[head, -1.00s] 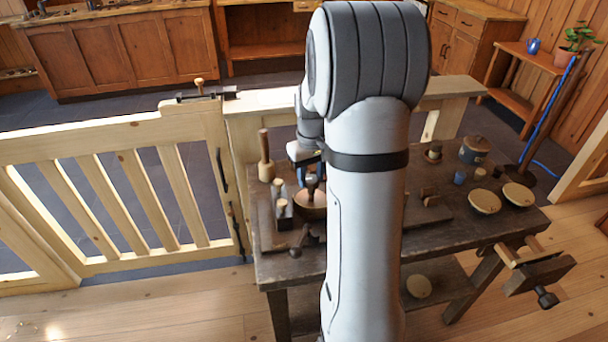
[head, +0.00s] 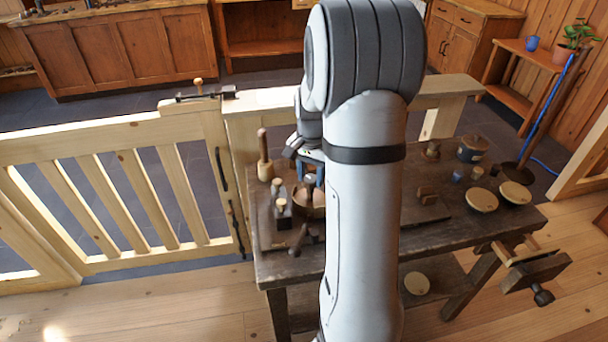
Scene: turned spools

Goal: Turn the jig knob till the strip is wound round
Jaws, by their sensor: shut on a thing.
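The jig sits on the left end of the dark workbench (head: 440,236), with a round brown wooden drum (head: 306,203) on its base. The knob at the drum's top is mostly hidden by my gripper (head: 311,177). My gripper's blue fingers point down over the drum and are shut on the knob. My arm hides the right side of the jig. The strip cannot be made out at this size, so I cannot tell how far it is wound.
A wooden mallet (head: 264,158) stands behind the jig at the left. Small pegs (head: 280,195) and a dark handle (head: 298,240) are close to the drum. Pale discs (head: 482,199), a lidded pot (head: 473,149) and a blue cup (head: 457,176) stand at the right.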

